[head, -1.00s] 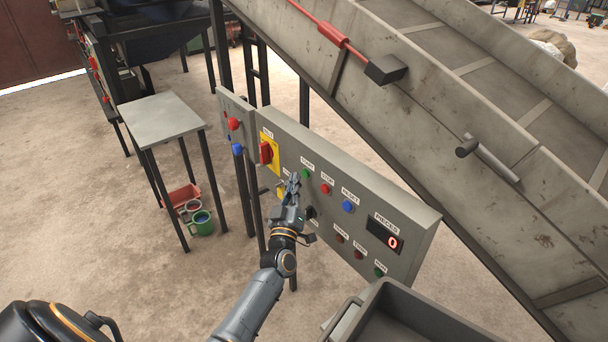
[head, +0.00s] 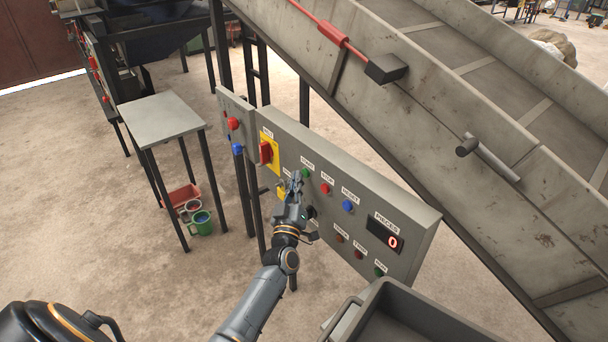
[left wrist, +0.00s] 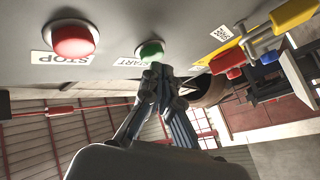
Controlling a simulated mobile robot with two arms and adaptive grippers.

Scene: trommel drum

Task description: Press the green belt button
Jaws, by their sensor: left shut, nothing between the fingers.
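The green button (head: 305,173) sits on the upper row of the grey control panel (head: 400,195), under a START label. It also shows in the left wrist view (left wrist: 151,50), with the red STOP button (left wrist: 74,40) beside it. My left gripper (head: 297,176) is shut and empty, its fingertips right by the green button. In the left wrist view the closed fingertips (left wrist: 158,72) overlap the button's lower edge; whether they touch it I cannot tell. My right gripper is not in view.
A blue button (head: 348,206) and a PIECES display (head: 384,236) reading 0 are on the panel, with a yellow-backed red switch (head: 266,152) at left. The inclined conveyor (head: 440,130) rises behind. A grey bin (head: 415,312) stands in front at lower right.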

